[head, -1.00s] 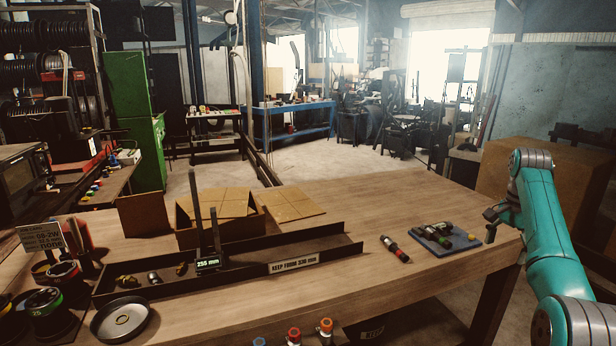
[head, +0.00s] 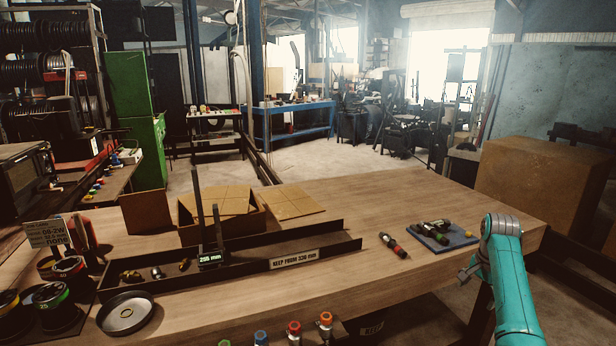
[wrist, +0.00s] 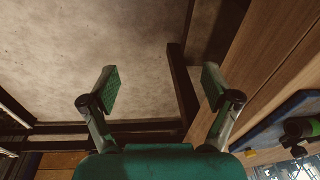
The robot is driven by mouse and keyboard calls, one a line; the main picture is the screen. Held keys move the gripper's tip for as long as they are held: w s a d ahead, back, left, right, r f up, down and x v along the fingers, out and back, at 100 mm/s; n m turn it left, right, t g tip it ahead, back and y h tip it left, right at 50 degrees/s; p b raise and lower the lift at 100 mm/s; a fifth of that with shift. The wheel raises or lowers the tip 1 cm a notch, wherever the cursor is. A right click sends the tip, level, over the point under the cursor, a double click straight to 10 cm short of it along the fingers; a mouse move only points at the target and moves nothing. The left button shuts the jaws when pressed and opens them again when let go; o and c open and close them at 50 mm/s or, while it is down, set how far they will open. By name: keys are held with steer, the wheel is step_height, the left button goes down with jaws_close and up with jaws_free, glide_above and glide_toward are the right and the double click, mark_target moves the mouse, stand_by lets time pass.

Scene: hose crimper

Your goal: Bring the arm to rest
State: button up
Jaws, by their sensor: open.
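My arm is teal and stands at the right of the head view, beside the front right edge of the wooden bench (head: 400,185). In the head view the gripper's fingers are mostly hidden behind the arm. In the wrist view my gripper (wrist: 157,88) is open, with two green-padded fingers spread apart. Nothing is between them. Below them are the concrete floor (wrist: 90,50) and the bench edge (wrist: 265,70). The gripper is apart from the bench things.
A blue mat (head: 458,238) holds dark hose fittings near the bench's right end. A hose piece (head: 393,245) lies left of it. A long black tray (head: 335,245) with a length gauge (head: 210,257) crosses the bench. A round dish (head: 127,314) sits at front left. A cardboard box (head: 545,190) stands behind right.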

steer(key=s+a+f+n+t, duration=0.1)
steer(key=s+a+f, duration=0.2)
steer(key=f, duration=0.5)
steer(key=s+a+f+n+t, duration=0.1)
steer(key=s+a+f, duration=0.25)
steer(key=f, duration=0.55)
steer(key=s+a+f+n+t, duration=0.15)
steer(key=a+f, duration=0.25)
steer(key=f, duration=0.4)
steer(key=s+a+f+n+t, duration=0.1)
steer(key=s+a+f, duration=0.4)
steer(key=s, duration=0.5)
steer(key=s+a+f+n+t, duration=0.2)
steer(key=s+a+f, duration=0.25)
steer(key=s, duration=0.55)
steer(key=s+a+r+n+t, duration=0.1)
steer(key=s+a+r+t, duration=0.2)
steer(key=s, duration=0.7)
steer(key=s+a+r+n+t, duration=0.1)
steer(key=s+a+r+n, duration=0.2)
steer(key=s, duration=0.8)
steer(key=s+a+r+n+t, duration=0.1)
steer(key=s+r, duration=0.6)
steer(key=r, duration=0.4)
steer(key=s+a+r+n+t, duration=0.1)
steer(key=s+r+t, duration=0.1)
steer(key=s+r, duration=0.6)
step_height(320, 180, up, 4)
steer(key=shift+a+r+y, duration=0.25)
steer(key=shift+a+y, duration=0.05)
